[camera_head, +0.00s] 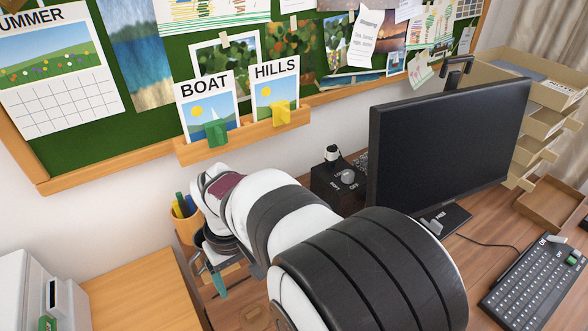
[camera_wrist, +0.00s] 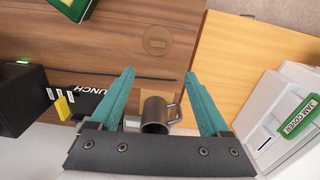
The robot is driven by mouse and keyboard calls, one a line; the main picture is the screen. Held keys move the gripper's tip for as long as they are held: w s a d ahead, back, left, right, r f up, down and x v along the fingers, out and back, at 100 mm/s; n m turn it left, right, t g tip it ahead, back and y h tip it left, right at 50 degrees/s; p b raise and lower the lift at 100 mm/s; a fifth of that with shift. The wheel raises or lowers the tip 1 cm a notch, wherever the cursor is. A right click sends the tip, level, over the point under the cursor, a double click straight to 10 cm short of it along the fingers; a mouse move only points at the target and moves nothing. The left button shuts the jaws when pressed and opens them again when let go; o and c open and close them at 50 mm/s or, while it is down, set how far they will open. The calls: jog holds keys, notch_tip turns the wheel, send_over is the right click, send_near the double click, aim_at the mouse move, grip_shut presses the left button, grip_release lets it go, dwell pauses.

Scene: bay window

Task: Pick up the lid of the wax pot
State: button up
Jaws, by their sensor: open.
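My gripper (camera_wrist: 159,73) is open, with its two teal fingers apart and nothing held between them. In the wrist view a grey metal pot or mug (camera_wrist: 154,115) with a side handle shows between the fingers, nearer the gripper's base; I cannot tell whether it is the wax pot. A flat round brown disc (camera_wrist: 157,40) with a bar across it lies on the wooden desk beyond the fingertips; it may be the lid. The disc also shows at the bottom of the head view (camera_head: 253,316). My arm hides much of the desk there.
A black box (camera_wrist: 22,100) stands left in the wrist view; a white case (camera_wrist: 285,115) with a green label stands right. In the head view, a pen cup (camera_head: 186,222), a monitor (camera_head: 445,140) and a keyboard (camera_head: 535,285) surround my arm. Desk around the disc is mostly clear.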

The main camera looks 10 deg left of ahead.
aim_at(253, 312)
jog(key=f, duration=1)
jog(key=d+f, duration=0.1)
jog(key=f, duration=0.3)
jog(key=shift+f, duration=0.4)
grip_shut()
